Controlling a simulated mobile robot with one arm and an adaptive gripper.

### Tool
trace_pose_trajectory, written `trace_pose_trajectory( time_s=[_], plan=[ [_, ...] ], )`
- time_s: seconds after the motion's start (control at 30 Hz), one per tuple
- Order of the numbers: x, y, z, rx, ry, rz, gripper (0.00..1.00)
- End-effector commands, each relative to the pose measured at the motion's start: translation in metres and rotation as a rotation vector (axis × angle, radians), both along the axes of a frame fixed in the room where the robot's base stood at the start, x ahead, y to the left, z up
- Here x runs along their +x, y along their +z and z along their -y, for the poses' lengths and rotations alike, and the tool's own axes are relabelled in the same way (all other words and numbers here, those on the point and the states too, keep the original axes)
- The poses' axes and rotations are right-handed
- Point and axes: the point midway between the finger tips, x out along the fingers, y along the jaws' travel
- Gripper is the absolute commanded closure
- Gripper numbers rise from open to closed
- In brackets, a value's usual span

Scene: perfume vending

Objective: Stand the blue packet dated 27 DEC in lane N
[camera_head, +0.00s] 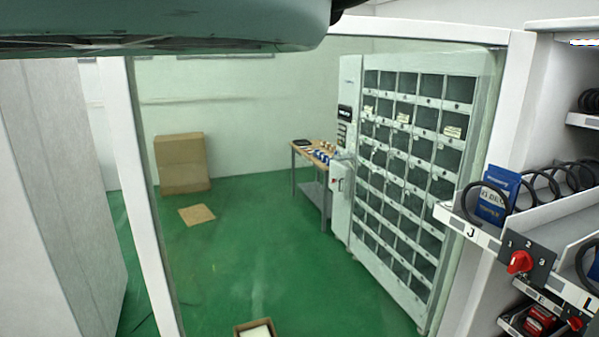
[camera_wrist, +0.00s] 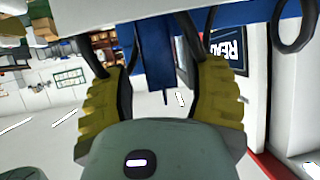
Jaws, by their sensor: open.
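A blue packet (camera_head: 497,195) stands in the black spiral of lane J in the head view. Its printed date is partly hidden by the coil; "DEC" shows but I cannot read the day. Part of another blue packet (camera_head: 594,266) shows at the right edge, near lane L. My gripper (camera_wrist: 160,72) is open in the wrist view, its yellow pads apart. A thin blue piece (camera_wrist: 154,62), seen edge-on, lies between the fingers without clear contact; I cannot tell which packet it is. My gripper is not in the head view. No lane label N is readable.
Red knobs (camera_head: 520,262) sit on the shelf front at right. Red packs (camera_head: 537,321) lie in lane E below. A vending cabinet (camera_head: 405,170) and a small table (camera_head: 312,160) stand beyond the frame. A box (camera_head: 255,329) lies on the otherwise mostly clear green floor.

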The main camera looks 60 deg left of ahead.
Motion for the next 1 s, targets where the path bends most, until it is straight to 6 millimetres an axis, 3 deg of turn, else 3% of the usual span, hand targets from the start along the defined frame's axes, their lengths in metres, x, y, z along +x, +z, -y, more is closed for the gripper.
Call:
trace_pose_trajectory(
  time_s=[0.03,0.17,0.7,1.0],
  plan=[
    [0.002,-0.009,-0.003,0.027,0.009,-0.029,0.42],
    [0.002,0.004,-0.003,0.027,0.009,-0.026,0.42],
    [0.015,0.052,-0.086,0.006,0.007,-0.008,0.42],
    [0.017,0.064,-0.105,0.005,0.004,-0.005,0.42]
  ],
)
